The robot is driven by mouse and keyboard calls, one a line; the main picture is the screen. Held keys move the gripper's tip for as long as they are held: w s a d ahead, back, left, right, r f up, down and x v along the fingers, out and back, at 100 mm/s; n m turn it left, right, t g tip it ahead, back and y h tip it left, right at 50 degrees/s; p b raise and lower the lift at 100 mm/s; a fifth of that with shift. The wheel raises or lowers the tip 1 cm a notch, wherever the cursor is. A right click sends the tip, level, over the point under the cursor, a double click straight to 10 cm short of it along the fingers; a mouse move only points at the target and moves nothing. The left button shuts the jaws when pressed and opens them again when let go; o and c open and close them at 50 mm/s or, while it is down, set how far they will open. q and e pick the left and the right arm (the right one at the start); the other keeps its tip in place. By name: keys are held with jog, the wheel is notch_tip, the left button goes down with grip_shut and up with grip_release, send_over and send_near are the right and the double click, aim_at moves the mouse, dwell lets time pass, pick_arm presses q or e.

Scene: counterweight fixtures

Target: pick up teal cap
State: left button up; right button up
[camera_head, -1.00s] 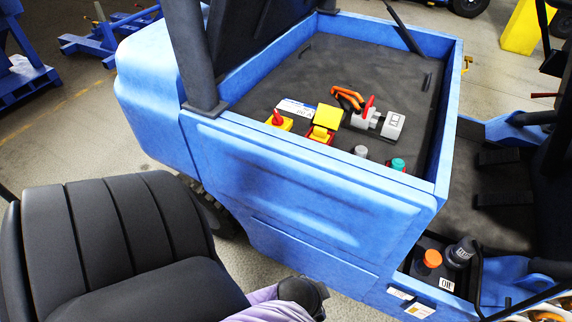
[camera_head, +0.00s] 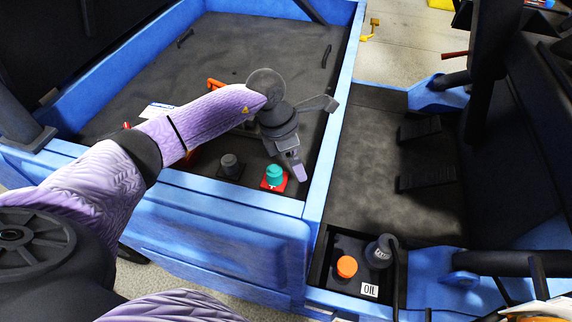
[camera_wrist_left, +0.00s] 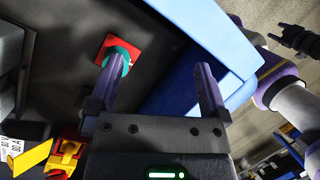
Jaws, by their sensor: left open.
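The teal cap (camera_head: 275,174) sits on a red square base (camera_head: 273,184) near the front right corner of the blue-walled tray (camera_head: 235,192). In the left wrist view the cap (camera_wrist_left: 119,62) is partly hidden behind the left-hand finger. My left gripper (camera_wrist_left: 160,82) is open and empty, with its two fingers apart. The cap is not between the fingers; it shows by the tip of one. In the head view a fingertip of my left gripper (camera_head: 296,166) points down just right of the cap.
A grey cap (camera_head: 230,164) stands left of the teal one. An orange cap (camera_head: 347,267) and a dark knob (camera_head: 379,252) are in a recess at lower right. Yellow and red parts (camera_wrist_left: 62,155) lie nearby.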

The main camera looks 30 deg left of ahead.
aim_at(275, 169)
pick_arm(q)
jog(key=a+y, duration=0.1)
jog(key=a, duration=0.2)
jog(key=a+g+y+b, duration=0.1)
jog(key=a+y, duration=0.1)
jog(key=a, duration=0.2)
jog(key=shift+w+f, duration=0.15)
jog(key=f+b, duration=0.1)
jog(key=f, duration=0.5)
jog(key=w+d+f+b, duration=0.1)
jog(key=f, duration=0.2)
jog(key=shift+d+f+b, duration=0.1)
jog(key=shift+f+b, duration=0.15)
jog(key=shift+b, duration=0.05)
jog(key=shift+r, duration=0.1)
jog(key=c, duration=0.9)
